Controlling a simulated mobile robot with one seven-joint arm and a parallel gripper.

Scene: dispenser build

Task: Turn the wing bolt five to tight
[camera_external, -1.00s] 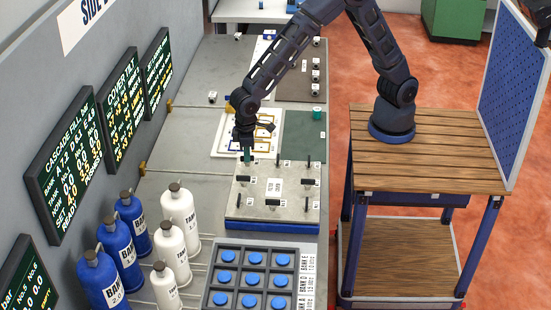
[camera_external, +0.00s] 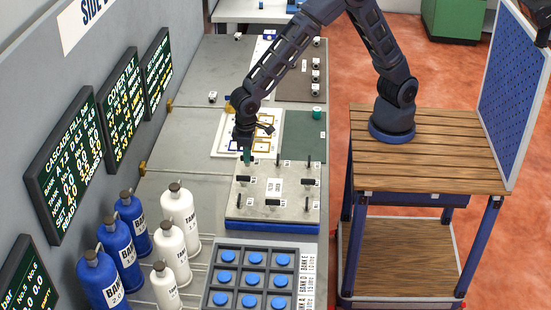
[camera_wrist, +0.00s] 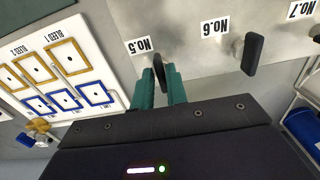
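Wing bolt five (camera_wrist: 158,70) is a dark upright wing beside the "No.5" label (camera_wrist: 138,46) in the wrist view. My gripper (camera_wrist: 162,76) has its two teal fingers close together, one on each side of that wing, and looks shut on it. The fingers hide the wing's lower part. In the external view my gripper (camera_external: 246,158) reaches down to the far left corner of the grey filter cover (camera_external: 248,193), which sits on a blue base. Wing bolt six (camera_wrist: 253,54) stands free to the right of five in the wrist view.
Several other black wing bolts stand on the cover, such as one at its front middle (camera_external: 272,203). White bottles (camera_external: 178,220) and blue bottles (camera_external: 133,222) stand at the left. A tray with blue round pieces (camera_external: 210,295) is in front. A white panel with framed pads (camera_wrist: 95,35) lies beside the cover.

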